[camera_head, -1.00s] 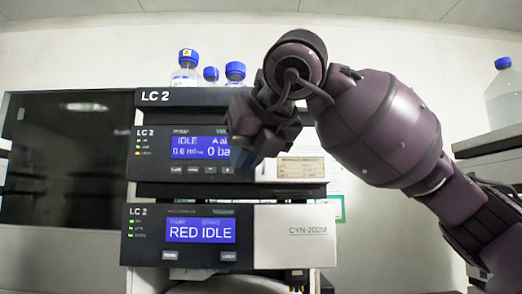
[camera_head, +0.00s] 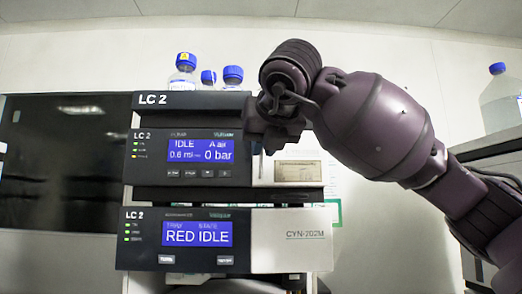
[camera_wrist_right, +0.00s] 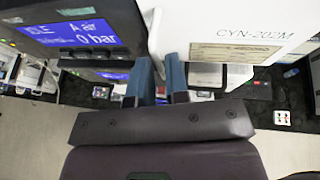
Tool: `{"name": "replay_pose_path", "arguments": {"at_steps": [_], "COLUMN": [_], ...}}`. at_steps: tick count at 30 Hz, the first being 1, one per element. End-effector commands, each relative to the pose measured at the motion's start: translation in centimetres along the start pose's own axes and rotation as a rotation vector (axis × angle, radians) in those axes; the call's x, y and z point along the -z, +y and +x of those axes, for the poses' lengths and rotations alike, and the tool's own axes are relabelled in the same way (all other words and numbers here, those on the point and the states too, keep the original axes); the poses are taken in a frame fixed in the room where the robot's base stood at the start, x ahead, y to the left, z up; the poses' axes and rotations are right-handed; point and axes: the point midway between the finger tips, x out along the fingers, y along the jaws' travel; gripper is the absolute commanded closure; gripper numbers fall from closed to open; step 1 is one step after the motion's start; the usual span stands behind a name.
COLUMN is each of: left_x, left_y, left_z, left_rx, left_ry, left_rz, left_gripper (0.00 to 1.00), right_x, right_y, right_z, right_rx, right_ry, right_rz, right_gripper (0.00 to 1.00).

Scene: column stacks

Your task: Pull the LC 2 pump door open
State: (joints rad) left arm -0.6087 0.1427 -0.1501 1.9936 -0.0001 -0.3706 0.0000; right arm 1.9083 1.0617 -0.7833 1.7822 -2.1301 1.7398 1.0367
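The LC 2 pump (camera_head: 185,157) is the middle unit of the stack, with a blue IDLE / 0 bar screen. Its door is the white panel (camera_head: 300,172) right of the screen. My right arm covers its upper part in the head view. In the wrist view the door (camera_wrist_right: 225,28) shows a CYN-202M mark and a label plate. My right gripper (camera_wrist_right: 159,72) has two blue fingers with a narrow gap, at the seam between the dark screen part and the door. Contact with the door cannot be told. My left gripper is out of view.
Blue-capped bottles (camera_head: 207,80) stand on top of the stack. A large bottle (camera_head: 500,100) stands on a shelf at the right. A dark panel (camera_head: 60,160) is at the left.

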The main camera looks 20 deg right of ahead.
Motion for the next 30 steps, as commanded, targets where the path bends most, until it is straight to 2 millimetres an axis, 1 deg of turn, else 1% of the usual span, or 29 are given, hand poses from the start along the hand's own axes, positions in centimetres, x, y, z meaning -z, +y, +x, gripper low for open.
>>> {"name": "replay_pose_path", "arguments": {"at_steps": [3,6,16,17,19,20,30], "left_x": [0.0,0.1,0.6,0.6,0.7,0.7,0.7], "left_y": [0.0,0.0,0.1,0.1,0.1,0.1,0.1], "left_z": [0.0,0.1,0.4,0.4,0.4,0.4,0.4], "left_rx": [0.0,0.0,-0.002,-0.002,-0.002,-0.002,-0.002], "left_ry": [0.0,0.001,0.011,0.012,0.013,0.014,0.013], "left_rz": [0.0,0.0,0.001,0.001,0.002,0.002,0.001], "left_gripper": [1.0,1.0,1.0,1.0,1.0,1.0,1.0], "right_x": [0.0,0.0,0.0,0.0,0.0,0.0,0.0], "right_y": [0.0,0.0,0.0,0.0,0.0,0.0,0.0], "right_z": [1.2,1.8,2.1,2.1,2.1,2.1,2.0], "right_rx": [-0.001,0.0,-0.001,-0.001,-0.001,-0.001,-0.004], "right_ry": [0.001,0.001,0.0,0.0,0.0,0.0,0.0], "right_rz": [0.0,-0.001,-0.001,-0.001,-0.001,-0.001,-0.001], "right_gripper": [0.85,0.85,0.85,0.87,0.97,1.0,1.0]}}
